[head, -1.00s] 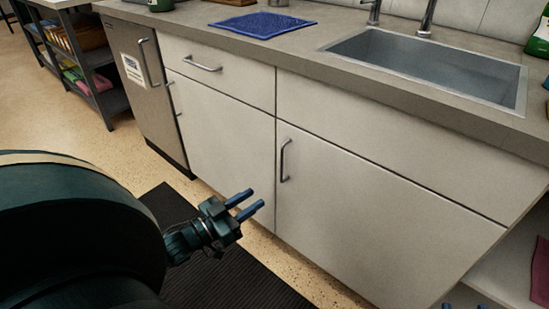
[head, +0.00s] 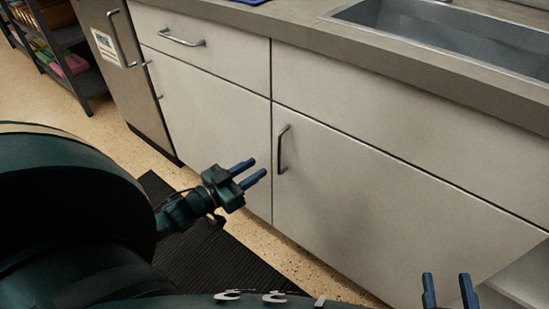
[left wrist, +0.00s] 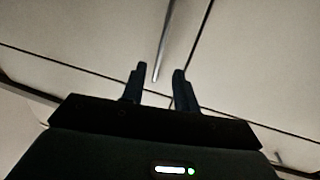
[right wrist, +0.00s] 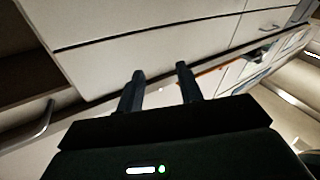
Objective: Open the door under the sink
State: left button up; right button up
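The door (head: 370,210) under the sink is a white panel and is closed. Its upright metal bar handle (head: 281,149) is near its left edge. My left gripper (head: 258,168) is open and empty, just left of the handle and slightly lower in the head view. In the left wrist view, a metal bar (left wrist: 165,45) ends just beyond and between the open fingertips (left wrist: 159,70), with no contact visible. My right gripper (head: 446,276) is open and empty in front of the door's lower right part. Its fingers also show apart in the right wrist view (right wrist: 160,72).
The sink (head: 450,35) is set in the grey counter (head: 310,25). Left of the door are a drawer (head: 205,50) and a cabinet front. A grey appliance (head: 125,95) stands further left. A dark mat (head: 200,250) lies on the floor. An open shelf (head: 520,275) is at lower right.

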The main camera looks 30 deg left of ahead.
pick_arm(q)
jog(key=b+x, duration=0.1)
jog(key=x, duration=0.6)
jog(key=shift+w+b, duration=0.35)
jog(key=shift+b, duration=0.05)
jog(key=shift+d+f, duration=0.1)
grip_shut()
